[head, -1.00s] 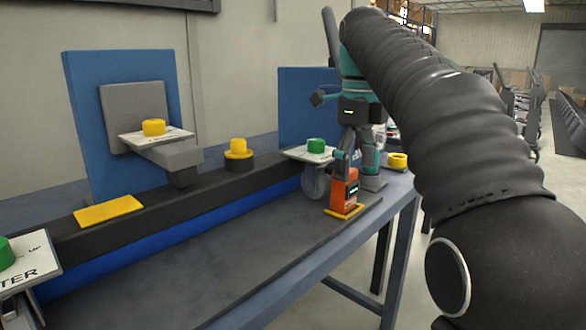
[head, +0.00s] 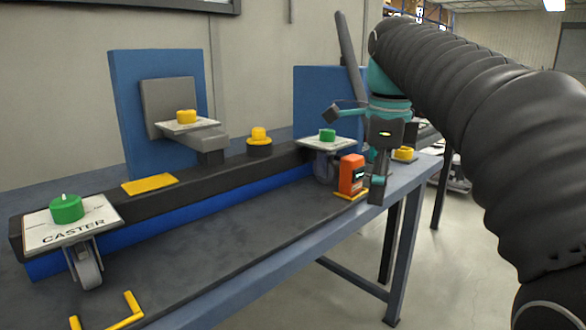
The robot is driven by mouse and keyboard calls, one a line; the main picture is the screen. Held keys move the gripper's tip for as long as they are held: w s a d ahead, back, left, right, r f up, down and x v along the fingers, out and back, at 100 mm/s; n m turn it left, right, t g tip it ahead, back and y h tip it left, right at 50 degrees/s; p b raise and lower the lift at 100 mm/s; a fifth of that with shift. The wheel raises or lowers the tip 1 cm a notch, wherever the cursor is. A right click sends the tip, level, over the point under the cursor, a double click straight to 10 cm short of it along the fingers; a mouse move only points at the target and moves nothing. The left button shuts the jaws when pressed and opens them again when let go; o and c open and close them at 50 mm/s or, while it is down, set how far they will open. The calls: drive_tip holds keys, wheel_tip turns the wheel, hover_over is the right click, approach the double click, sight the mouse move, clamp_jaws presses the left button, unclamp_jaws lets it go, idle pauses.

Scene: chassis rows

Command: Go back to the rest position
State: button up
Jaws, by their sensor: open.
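My gripper (head: 357,152) is at the right-centre of the head view, at the end of my black-sleeved arm. It is teal and dark grey, with its fingers spread wide and nothing between them. One dark finger points left; the other hangs down just right of an orange block (head: 351,174). The block has a dark display face and stands upright on a yellow-marked spot near the bench's right end. I see a gap between it and the hanging finger, but their depth is hard to judge.
The grey bench (head: 235,240) carries a dark rail with a blue side. A caster plate with a green knob (head: 66,208) is at left, another green knob (head: 327,135) near the gripper. Blue panels (head: 135,100) stand behind. Open floor lies at right.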

drive_tip(key=s+d+f+n+t, duration=0.1)
drive_tip(key=s+f+n+t, duration=0.3)
drive_tip(key=s+f+n, duration=1.5)
wheel_tip(320, 180, down, 4)
drive_tip(key=n, duration=0.3)
drive_tip(key=shift+r+t, duration=0.25)
drive_tip(key=shift+t, duration=0.05)
idle(1.1)
